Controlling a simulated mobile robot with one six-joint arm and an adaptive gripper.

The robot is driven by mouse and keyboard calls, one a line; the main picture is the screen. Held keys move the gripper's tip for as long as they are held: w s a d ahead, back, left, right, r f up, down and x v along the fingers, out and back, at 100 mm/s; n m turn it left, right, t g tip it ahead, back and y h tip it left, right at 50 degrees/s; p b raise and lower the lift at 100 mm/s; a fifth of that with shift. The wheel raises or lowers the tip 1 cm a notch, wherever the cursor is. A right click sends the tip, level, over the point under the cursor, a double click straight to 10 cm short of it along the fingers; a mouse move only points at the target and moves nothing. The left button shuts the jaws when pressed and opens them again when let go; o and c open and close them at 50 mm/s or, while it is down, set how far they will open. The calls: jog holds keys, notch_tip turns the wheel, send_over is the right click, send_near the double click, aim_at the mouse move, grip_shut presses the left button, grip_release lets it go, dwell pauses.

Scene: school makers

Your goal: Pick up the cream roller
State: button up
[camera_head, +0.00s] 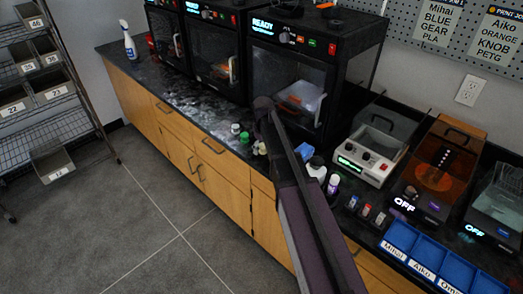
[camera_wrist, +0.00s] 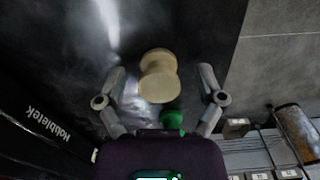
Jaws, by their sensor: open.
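The cream roller (camera_wrist: 160,76), a pale spool shape with wide ends and a narrower waist, lies between the two spread fingers of my gripper (camera_wrist: 161,72) in the wrist view. Dark gaps show on both sides, so the fingers do not appear to touch it. My gripper is open. In the head view a small cream piece (camera_head: 261,148) shows on the dark counter beside my arm, which partly covers that spot. How far above the counter my fingers are, I cannot tell.
A green object (camera_wrist: 172,119) sits close to the roller, near my gripper's palm. The dark counter (camera_head: 200,110) carries printers (camera_head: 290,85) behind, and a blue piece and bottles (camera_head: 316,168) to the right. The counter's front edge is close by.

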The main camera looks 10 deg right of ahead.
aim_at(263, 146)
jog(key=shift+c, duration=0.2)
jog(key=c, duration=0.9)
jog(key=shift+r, duration=0.15)
notch_tip(263, 146, up, 10)
jog(key=p, duration=1)
